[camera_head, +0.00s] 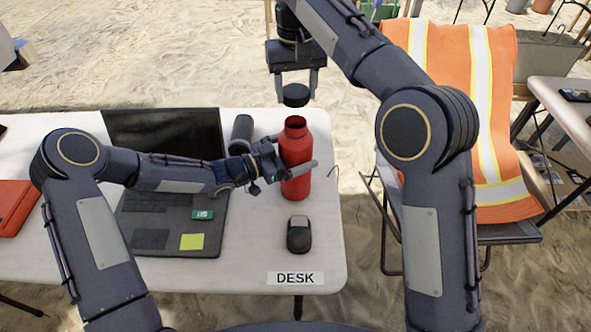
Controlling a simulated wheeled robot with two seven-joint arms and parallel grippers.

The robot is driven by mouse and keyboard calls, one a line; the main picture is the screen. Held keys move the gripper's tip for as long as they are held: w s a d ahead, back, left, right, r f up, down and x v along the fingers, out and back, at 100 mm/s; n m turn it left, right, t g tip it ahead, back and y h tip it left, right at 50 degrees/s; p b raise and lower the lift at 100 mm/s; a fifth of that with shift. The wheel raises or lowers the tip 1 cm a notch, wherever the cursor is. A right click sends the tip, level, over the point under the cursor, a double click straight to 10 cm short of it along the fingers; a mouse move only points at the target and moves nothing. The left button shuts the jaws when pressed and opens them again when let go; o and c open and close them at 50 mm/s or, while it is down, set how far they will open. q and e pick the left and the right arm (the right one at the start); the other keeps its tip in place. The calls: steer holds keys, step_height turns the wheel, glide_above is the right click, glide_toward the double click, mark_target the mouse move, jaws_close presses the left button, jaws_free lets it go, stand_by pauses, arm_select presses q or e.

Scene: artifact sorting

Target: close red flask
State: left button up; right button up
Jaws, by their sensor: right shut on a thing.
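The red flask (294,150) stands upright on the white desk, with its mouth open at the top. My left gripper (292,172) is at the flask's body, with one finger visible across its front. The other finger is hidden, so I cannot tell how firmly it grips. My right gripper (296,88) points down above the flask and is shut on a black cap (295,95). The cap is apart from the flask mouth, a little above it in the picture.
The white desk (318,225) holds an open laptop (165,225), a dark cylinder (242,132) behind my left gripper and a black mouse (299,236) in front of the flask. A red item (14,205) lies at the left. A chair with an orange vest (455,110) stands at the right.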

mark_target(296, 124)
arm_select(q)
steer(key=c, duration=1.3)
steer(key=shift+c, duration=0.2)
arm_select(e)
steer(key=shift+f, duration=2.5)
steer(key=shift+f, duration=0.1)
steer(key=shift+f, duration=0.8)
steer(key=shift+f, duration=0.55)
